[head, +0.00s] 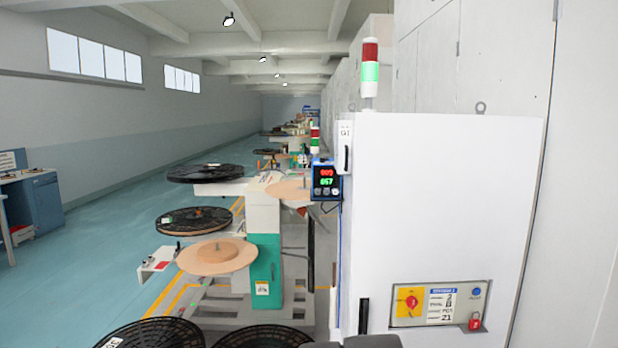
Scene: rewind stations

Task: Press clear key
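A small blue-framed counter box (326,180) is fixed at the left side of the white cabinet. It shows a red number above a green number on a black face. A row of small keys sits under the digits, too small to read, so I cannot tell which is the clear key. My gripper's fingers are not in view. A dark grey shape at the bottom edge, right of the middle, seems to be part of my arm, well below the counter box.
A rewind station with black reels (194,220) and a tan disc (216,257) stands left. More black reels (155,336) are close in front. Open floor (110,230) lies further left.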

